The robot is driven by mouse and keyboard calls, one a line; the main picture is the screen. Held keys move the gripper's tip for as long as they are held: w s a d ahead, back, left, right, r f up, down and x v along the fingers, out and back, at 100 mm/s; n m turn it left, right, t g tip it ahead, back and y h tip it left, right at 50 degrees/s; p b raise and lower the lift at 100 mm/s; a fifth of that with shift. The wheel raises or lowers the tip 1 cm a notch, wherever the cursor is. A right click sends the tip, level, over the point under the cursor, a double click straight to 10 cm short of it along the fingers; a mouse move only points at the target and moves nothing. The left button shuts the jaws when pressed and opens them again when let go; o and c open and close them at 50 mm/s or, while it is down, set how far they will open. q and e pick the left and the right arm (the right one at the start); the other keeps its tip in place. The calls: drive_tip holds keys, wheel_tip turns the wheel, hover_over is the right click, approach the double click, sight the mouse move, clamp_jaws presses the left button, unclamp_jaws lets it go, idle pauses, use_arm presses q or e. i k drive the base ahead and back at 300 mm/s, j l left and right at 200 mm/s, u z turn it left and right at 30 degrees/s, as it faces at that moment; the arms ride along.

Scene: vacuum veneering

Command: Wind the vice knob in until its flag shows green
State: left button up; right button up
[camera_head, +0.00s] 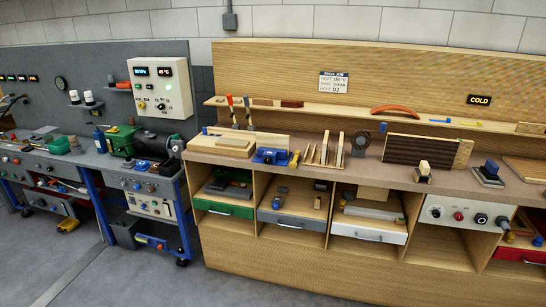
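A small blue fixture (266,157) that looks like the vice sits at the front edge of the wooden bench, left of centre. A yellow part (294,159) stands just right of it; I cannot tell whether this is its knob. The flag and its colour are too small to make out. Neither of my grippers is in view.
The wooden bench (225,165) also carries upright boards, a dark striped panel (420,150) and small blocks. Open bays with drawers (292,220) are below. A grey workbench with a green machine (122,140) stands left. The grey floor (110,275) in front is clear.

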sight(267, 159)
drive_tip(key=i+l+u, duration=0.15)
drive_tip(key=i, duration=0.35)
drive_tip(key=i+l+u, duration=0.15)
drive_tip(key=i+l, duration=0.2)
drive_tip(key=i, duration=0.15)
